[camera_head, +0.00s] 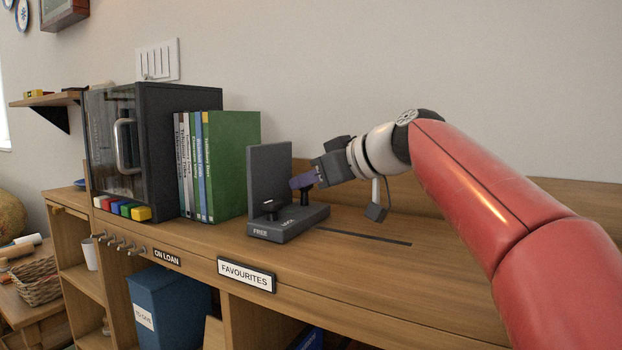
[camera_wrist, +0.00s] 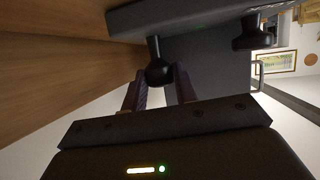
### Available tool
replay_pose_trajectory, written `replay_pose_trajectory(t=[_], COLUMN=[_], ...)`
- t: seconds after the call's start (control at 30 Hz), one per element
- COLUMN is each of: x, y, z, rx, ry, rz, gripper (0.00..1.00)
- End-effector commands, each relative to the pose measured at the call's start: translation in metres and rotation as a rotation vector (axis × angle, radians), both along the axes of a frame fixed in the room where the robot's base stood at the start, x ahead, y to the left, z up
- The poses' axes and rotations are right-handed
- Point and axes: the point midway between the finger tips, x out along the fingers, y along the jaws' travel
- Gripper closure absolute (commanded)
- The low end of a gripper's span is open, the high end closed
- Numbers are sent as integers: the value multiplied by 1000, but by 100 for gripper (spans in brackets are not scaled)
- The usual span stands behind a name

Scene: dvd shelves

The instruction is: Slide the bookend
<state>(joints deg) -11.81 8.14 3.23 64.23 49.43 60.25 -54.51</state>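The dark grey bookend (camera_head: 268,175) stands upright on the shelf top, right of the green book. Its base (camera_head: 290,226) carries the words FREE and LOCK. One black knob (camera_head: 269,207) is at the front of the base, and a second black knob (camera_head: 305,196) is behind the upright plate. My gripper (camera_head: 296,182) is beside the plate, at that second knob. In the wrist view my fingers (camera_wrist: 158,78) are apart, with a round black knob (camera_wrist: 158,70) between or just beyond their tips. I see small gaps beside it. Another knob (camera_wrist: 252,36) shows to the right.
A dark slot (camera_head: 365,236) runs along the wood right of the bookend. Several books (camera_head: 232,165) stand to its left, then a dark glass-fronted cabinet (camera_head: 165,150). The wall is behind. The shelf top right of the bookend is clear beneath my arm.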

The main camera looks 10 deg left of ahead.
Motion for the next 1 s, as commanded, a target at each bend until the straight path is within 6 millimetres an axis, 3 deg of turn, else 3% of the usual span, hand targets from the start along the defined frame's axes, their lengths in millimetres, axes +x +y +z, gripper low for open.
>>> replay_pose_trajectory(t=[0.03,0.2,0.47,0.67,1.0], x=[0,0,-2,-12,-39], y=[0,0,-5,-37,-114], z=[0,0,-1,-4,-2], rx=[0,0,1,0,-1], ry=[0,0,-1,-2,-3], rz=[0,0,-2,-7,-5], gripper=[78,100,100,100,100])
